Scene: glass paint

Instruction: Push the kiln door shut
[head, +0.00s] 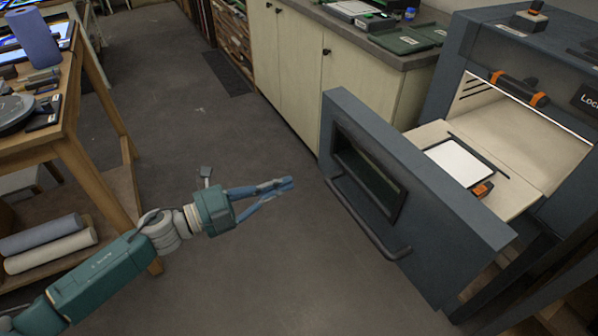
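The kiln (455,60) stands at the right with its lit, pale chamber showing. Its blue-grey door (440,215), with a dark window and a bar handle (365,218), stands open, upright and well out from the kiln's front. A pale shelf (425,135) extends behind the door, with a white square sheet (458,161) in a dark frame on it. My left gripper (287,184) is left of the door, apart from it, over the floor. Its fingers converge at the tips and look shut, with nothing visible between them. My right gripper is out of view.
A wooden workbench (62,125) with tools stands at the left, with rolls (50,245) on its lower shelf. Cream cabinets (290,60) with a grey counter (400,55) run along the back, close to the door's far end. The grey floor (200,120) between is clear.

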